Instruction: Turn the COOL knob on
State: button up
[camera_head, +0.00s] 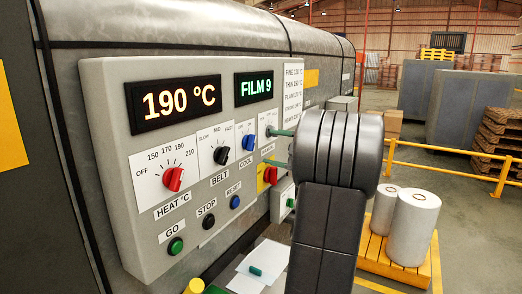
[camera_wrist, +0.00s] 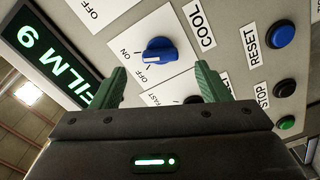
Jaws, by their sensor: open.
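The COOL knob is blue and sits on a white plate marked OFF and ON; it shows in the head view (camera_head: 249,143) and in the wrist view (camera_wrist: 160,51). Its white pointer mark appears to be on the OFF side, though it is small. The COOL label (camera_wrist: 202,26) is beside it in the wrist view. My gripper (camera_head: 268,148) is open, its green fingers toward the panel, right of the knob in the head view. In the wrist view the fingers (camera_wrist: 162,70) stand apart on either side of the knob, and neither visibly touches it.
The panel (camera_head: 125,75) also carries the red HEAT knob (camera_head: 173,179), black BELT knob (camera_head: 221,155), GO button (camera_head: 176,246), STOP button (camera_head: 208,221), RESET button (camera_head: 235,202) and a red switch on yellow (camera_head: 270,175). White rolls (camera_head: 414,228) stand on a pallet at right.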

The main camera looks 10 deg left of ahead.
aim_at(250, 142)
jog(key=b+v, duration=0.1)
jog(key=v, duration=0.6)
jog(key=p+x, duration=0.3)
jog(key=x, duration=1)
jog(key=shift+w+a, duration=0.15)
jog(key=shift+a, duration=0.15)
